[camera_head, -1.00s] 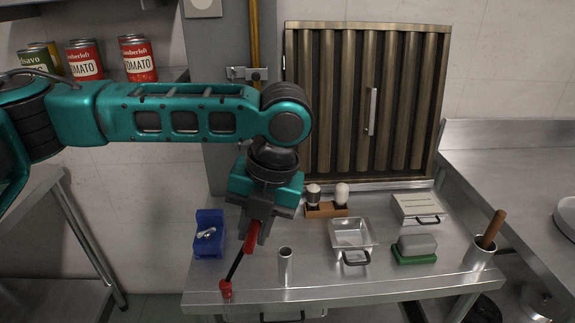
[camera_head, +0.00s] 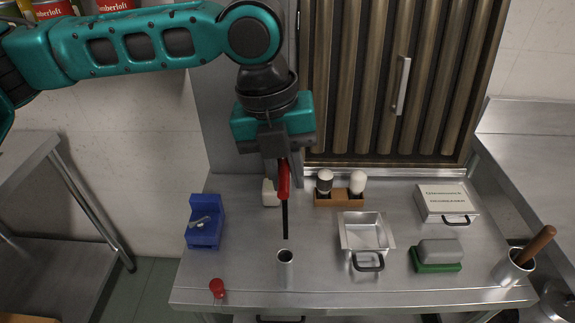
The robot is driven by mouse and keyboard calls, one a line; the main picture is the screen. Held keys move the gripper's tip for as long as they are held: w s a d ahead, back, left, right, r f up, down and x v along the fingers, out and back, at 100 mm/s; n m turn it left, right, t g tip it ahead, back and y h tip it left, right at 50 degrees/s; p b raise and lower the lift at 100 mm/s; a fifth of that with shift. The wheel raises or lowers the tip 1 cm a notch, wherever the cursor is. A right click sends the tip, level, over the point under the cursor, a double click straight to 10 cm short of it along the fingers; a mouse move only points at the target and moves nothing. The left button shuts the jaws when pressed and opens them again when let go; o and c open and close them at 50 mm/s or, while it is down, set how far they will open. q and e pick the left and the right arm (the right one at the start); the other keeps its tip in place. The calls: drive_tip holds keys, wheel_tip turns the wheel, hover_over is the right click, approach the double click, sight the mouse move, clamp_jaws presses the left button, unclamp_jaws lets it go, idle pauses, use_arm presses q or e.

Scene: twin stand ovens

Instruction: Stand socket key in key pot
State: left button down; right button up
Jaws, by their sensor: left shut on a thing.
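My left gripper (camera_head: 284,170) is shut on the socket key (camera_head: 284,182), gripping its red handle. The key's dark shaft points straight down, close to upright. The key pot (camera_head: 286,272), a slim silver open-topped cylinder, stands near the front of the steel table. The shaft tip shows just above the pot's mouth in the picture, with a small gap between them. I cannot tell exactly how well they line up in depth. My right gripper is not in view.
The steel table (camera_head: 240,280) also bears a blue block holder (camera_head: 205,232), a small red knob-like thing (camera_head: 217,288), a shaker rack (camera_head: 340,200), a metal pan (camera_head: 365,232), a green-and-grey sponge (camera_head: 436,258), a lidded box (camera_head: 445,202) and a pot with a wooden handle (camera_head: 508,270).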

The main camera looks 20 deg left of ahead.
sight(286, 219)
use_arm(q)
wheel_tip(286, 219, down, 4)
drive_tip(key=shift+f+b, duration=0.2)
drive_tip(key=shift+b, duration=0.15)
idle(0.4)
drive_tip(key=shift+f+p, duration=0.2)
drive_tip(key=shift+p, duration=0.15)
drive_tip(key=shift+f, duration=0.15)
idle(0.6)
drive_tip(key=shift+f+b, duration=1)
drive_tip(key=shift+f, duration=1.8)
